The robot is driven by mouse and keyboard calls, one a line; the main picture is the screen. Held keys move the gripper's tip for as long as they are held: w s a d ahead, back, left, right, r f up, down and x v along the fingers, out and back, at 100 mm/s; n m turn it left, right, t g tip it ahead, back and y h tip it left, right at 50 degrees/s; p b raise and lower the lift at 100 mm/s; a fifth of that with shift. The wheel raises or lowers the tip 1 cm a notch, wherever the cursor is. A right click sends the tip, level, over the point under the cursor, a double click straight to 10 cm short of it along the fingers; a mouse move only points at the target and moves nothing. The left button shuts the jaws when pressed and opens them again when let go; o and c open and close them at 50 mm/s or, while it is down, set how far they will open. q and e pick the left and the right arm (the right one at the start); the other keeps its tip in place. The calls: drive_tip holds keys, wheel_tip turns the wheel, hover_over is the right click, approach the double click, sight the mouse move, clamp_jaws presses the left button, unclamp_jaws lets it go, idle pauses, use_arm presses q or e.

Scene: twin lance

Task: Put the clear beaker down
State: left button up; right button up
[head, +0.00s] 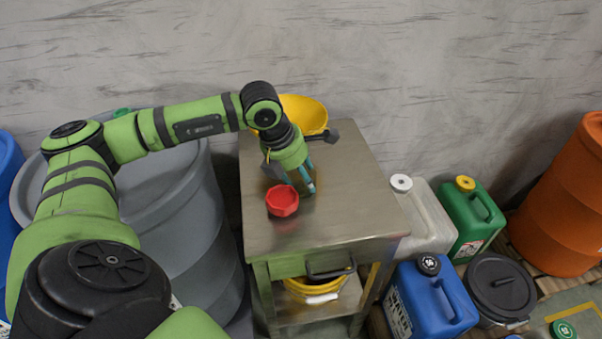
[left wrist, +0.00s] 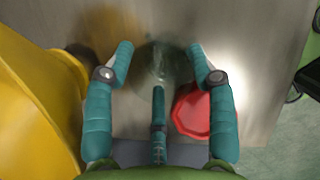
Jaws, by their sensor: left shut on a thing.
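The clear beaker (left wrist: 160,62) shows faintly in the left wrist view as a see-through round shape between the fingers. My left gripper (left wrist: 160,75) has its teal fingers around it and is shut on it. In the head view my left gripper (head: 311,186) points down over the metal cabinet top (head: 345,212), just right of a red many-sided dish (head: 283,201). The beaker is hard to make out there, and I cannot tell whether its base touches the top. My right gripper is not in view.
A yellow bowl (head: 305,112) stands at the back of the cabinet top, close to the gripper. The top's front and right parts are clear. A grey barrel (head: 205,215) stands left; a white jug (head: 425,218) and a green jug (head: 478,220) stand right.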

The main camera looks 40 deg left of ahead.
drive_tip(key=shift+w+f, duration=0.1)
use_arm(q)
drive_tip(key=shift+f, duration=0.1)
drive_tip(key=o, duration=1)
drive_tip(key=shift+o, duration=0.2)
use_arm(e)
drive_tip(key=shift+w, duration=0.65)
